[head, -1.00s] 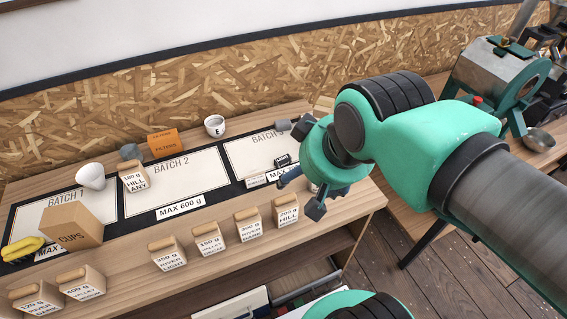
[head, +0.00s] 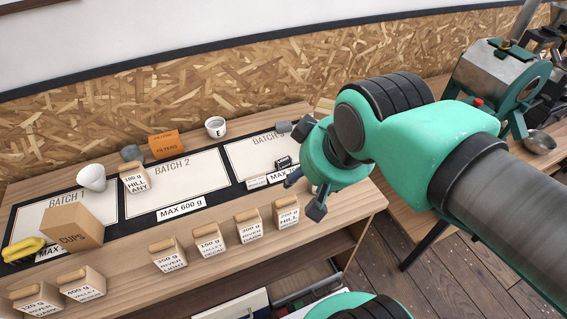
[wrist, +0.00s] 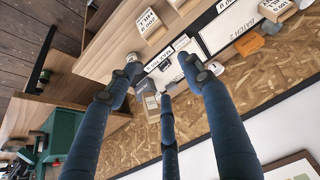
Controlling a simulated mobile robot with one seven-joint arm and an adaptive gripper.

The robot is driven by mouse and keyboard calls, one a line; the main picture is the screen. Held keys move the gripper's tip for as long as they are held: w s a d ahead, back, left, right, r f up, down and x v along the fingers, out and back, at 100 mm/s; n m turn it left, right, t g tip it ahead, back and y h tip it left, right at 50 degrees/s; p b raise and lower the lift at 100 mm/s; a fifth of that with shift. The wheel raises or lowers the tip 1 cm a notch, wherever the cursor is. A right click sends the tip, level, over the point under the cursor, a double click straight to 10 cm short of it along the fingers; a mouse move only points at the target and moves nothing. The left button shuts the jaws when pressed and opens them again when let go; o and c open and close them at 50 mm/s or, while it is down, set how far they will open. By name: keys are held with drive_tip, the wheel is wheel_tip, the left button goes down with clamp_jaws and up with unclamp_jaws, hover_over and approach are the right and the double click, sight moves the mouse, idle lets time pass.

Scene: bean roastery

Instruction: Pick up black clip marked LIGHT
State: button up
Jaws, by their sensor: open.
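A small black clip (head: 284,161) with a pale label lies at the front of the BATCH 3 area, left of my gripper in the head view. Its lettering is too small to read. My gripper (head: 304,194) is open and empty, above the right end of the table. In the wrist view my gripper's (wrist: 160,80) three spread fingers reach toward the BATCH 3 end of the table. A small dark thing between the fingers there may be the clip; I cannot tell.
A 200 g HILL bag (head: 286,214) and several other bags line the table's front. A grey object (head: 284,127) and a white cup marked E (head: 215,127) stand behind. An open drawer (head: 305,285) sits below.

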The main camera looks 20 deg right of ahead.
drive_tip(key=w+d+r+n+g+p, duration=0.1)
drive_tip(key=w+n+p, duration=0.15)
drive_tip(key=w, duration=0.25)
drive_tip(key=w+d+n+g+p, duration=0.1)
drive_tip(key=w+n, duration=0.2)
drive_tip(key=w, duration=0.3)
drive_tip(key=n+g+p, duration=0.4)
drive_tip(key=n+p, duration=0.2)
drive_tip(key=n, duration=0.8)
hover_over(284, 158)
wheel_tip(284, 158, down, 17)
drive_tip(key=shift+s+a, duration=0.1)
drive_tip(key=shift+m, duration=0.25)
drive_tip(key=shift+f+b, duration=0.65)
drive_tip(key=shift+f, duration=3.55)
drive_tip(key=shift+f, duration=0.15)
